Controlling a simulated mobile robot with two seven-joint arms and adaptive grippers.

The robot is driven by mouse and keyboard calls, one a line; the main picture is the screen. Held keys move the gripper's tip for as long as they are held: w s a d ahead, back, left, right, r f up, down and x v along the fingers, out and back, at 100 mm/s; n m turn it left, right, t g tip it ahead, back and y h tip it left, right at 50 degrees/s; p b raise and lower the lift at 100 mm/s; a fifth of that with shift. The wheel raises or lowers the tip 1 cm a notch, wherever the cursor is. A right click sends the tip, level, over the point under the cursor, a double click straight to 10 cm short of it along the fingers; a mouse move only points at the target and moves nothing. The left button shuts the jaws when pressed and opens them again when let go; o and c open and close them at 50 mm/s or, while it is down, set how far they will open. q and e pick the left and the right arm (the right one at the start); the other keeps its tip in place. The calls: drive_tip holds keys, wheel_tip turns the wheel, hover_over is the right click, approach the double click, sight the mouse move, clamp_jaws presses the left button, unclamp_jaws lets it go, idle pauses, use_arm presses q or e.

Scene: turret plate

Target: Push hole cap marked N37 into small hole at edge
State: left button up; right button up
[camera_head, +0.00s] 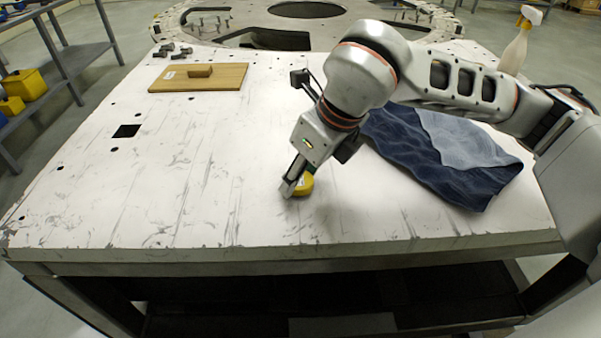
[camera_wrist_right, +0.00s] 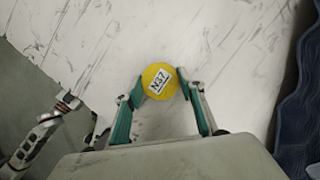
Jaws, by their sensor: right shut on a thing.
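The yellow round hole cap (camera_wrist_right: 161,91) carries a white label reading N37 in the right wrist view. My right gripper (camera_wrist_right: 158,88) is shut on it, with a green-lined finger on each side. In the head view the cap (camera_head: 306,185) shows yellow beside the fingers of my right gripper (camera_head: 297,184), low over the white plate (camera_head: 215,190) near its front. I cannot tell whether the cap touches the plate. Small dark holes lie along the plate's left edge, one at the lower left (camera_head: 21,218). The left gripper is not in the head view.
A square opening (camera_head: 127,131) is at the left. A blue cloth (camera_head: 440,160) lies at the right, near a spray bottle (camera_head: 516,52). The plate's left front is clear.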

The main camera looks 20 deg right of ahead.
drive_tip(key=shift+f, duration=0.3)
drive_tip(key=o, duration=1.2)
drive_tip(key=shift+c, duration=0.2)
drive_tip(key=shift+r, duration=0.1)
